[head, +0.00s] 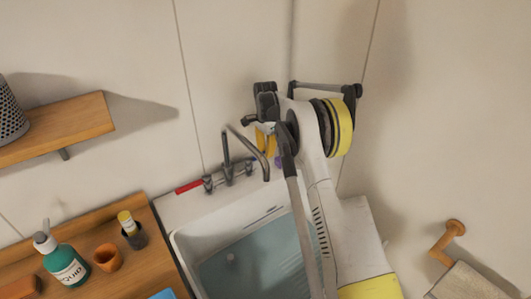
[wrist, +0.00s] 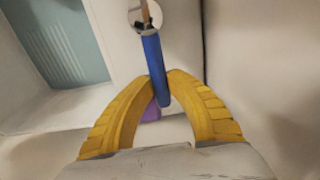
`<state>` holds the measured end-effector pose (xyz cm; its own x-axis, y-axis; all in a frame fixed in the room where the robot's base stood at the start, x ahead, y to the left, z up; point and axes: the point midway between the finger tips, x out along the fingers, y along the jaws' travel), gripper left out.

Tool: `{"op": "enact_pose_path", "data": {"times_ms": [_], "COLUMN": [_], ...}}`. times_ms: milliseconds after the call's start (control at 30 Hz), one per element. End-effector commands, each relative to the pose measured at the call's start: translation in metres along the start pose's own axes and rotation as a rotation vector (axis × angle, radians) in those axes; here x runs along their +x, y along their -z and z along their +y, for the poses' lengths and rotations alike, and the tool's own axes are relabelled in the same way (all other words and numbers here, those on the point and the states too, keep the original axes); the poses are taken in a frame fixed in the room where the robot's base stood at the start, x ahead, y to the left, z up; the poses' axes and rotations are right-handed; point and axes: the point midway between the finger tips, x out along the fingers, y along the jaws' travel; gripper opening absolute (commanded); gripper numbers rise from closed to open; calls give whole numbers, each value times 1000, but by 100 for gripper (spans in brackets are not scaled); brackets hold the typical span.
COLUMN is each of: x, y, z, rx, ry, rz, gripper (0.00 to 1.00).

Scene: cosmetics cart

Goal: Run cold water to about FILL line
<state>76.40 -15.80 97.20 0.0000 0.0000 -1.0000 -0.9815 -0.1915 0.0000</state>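In the head view the sink (head: 186,264) holds blue-tinted water (head: 262,268). A dark mark shows on its back wall; I cannot read it. The grey tap spout (head: 228,150) curves over the basin, with a red lever (head: 189,186) at its left. My gripper (head: 268,143) is behind the spout's right side, partly hidden by my arm. In the wrist view a blue lever (wrist: 151,60) passes between my yellow fingertips (wrist: 161,77), which close on it from both sides. Whether water is running cannot be told.
Left of the sink, a wooden counter (head: 85,248) holds a teal soap bottle (head: 66,266), an orange cup (head: 108,257) and a dark cup (head: 134,238). A purple thing (wrist: 151,112) lies behind my fingers. A wooden wall shelf (head: 60,130) is at upper left; a towel (head: 465,284) hangs right.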

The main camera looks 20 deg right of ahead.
Motion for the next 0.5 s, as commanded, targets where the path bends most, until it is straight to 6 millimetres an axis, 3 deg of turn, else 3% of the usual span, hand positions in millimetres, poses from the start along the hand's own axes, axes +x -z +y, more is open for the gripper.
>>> {"op": "enact_pose_path", "data": {"times_ms": [500], "x": [0], "y": [0], "z": [3], "rx": [32], "ry": [-1], "rz": [0], "gripper": [0]}}
